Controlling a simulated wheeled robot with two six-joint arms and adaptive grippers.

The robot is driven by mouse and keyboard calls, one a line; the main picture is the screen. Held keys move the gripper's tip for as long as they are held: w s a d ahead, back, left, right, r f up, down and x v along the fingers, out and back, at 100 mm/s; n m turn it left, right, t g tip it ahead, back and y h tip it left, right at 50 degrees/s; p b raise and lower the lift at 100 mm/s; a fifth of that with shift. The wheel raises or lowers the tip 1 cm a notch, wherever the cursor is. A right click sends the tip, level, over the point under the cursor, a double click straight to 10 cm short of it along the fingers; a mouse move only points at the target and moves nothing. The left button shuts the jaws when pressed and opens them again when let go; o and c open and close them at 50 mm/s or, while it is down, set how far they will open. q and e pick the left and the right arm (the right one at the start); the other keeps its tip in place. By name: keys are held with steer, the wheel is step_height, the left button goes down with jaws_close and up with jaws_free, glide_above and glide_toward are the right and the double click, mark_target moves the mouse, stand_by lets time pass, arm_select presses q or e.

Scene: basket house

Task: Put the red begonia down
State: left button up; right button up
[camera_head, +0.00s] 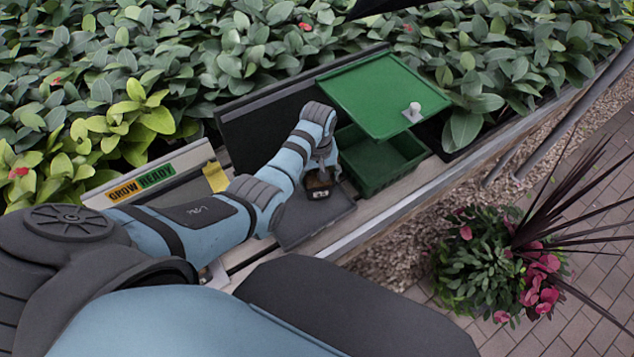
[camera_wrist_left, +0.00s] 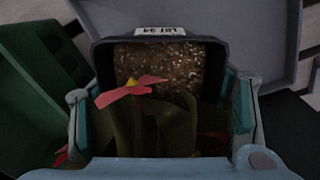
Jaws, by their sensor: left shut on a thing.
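The red begonia stands in a small dark pot (camera_head: 318,189), with a red flower (camera_wrist_left: 130,91), green leaves and brown soil (camera_wrist_left: 165,65) showing in the left wrist view. A pale label (camera_wrist_left: 160,31) sits on the pot's rim side. My left gripper (camera_wrist_left: 162,112) is shut on the pot, with a finger on each side. In the head view the left gripper (camera_head: 323,165) holds the pot upright over the dark grey tray (camera_head: 300,232). I cannot tell whether the pot touches the tray. The plant is mostly hidden by the gripper in the head view.
A green bin (camera_head: 375,178) with a raised green lid (camera_head: 370,90) stands just right of the pot. A "GROW READY" sign (camera_head: 150,178) and a yellow card (camera_head: 215,177) are at left. Dense foliage lies behind; a metal rail (camera_head: 400,215) runs in front.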

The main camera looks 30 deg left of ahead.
arm_select(q)
steer(key=shift+w+f, duration=0.15)
steer(key=shift+f, duration=0.7)
steer(key=shift+w+a+f, duration=0.15)
steer(key=shift+w+f, duration=0.05)
steer(key=shift+w, duration=0.25)
steer(key=o, duration=1.1)
steer(key=shift+a+f, duration=0.1)
steer(key=o, duration=0.3)
steer(key=shift+s+r, duration=0.25)
step_height(320, 180, up, 11)
steer(key=p, duration=0.3)
steer(key=shift+r+p, duration=0.1)
steer(key=shift+p, duration=0.25)
steer(key=shift+r, duration=0.35)
arm_select(e)
steer(key=r, duration=0.1)
steer(key=w+r, duration=0.1)
steer(key=r, duration=0.1)
steer(key=shift+w+r, duration=0.15)
steer(key=shift+w, duration=0.15)
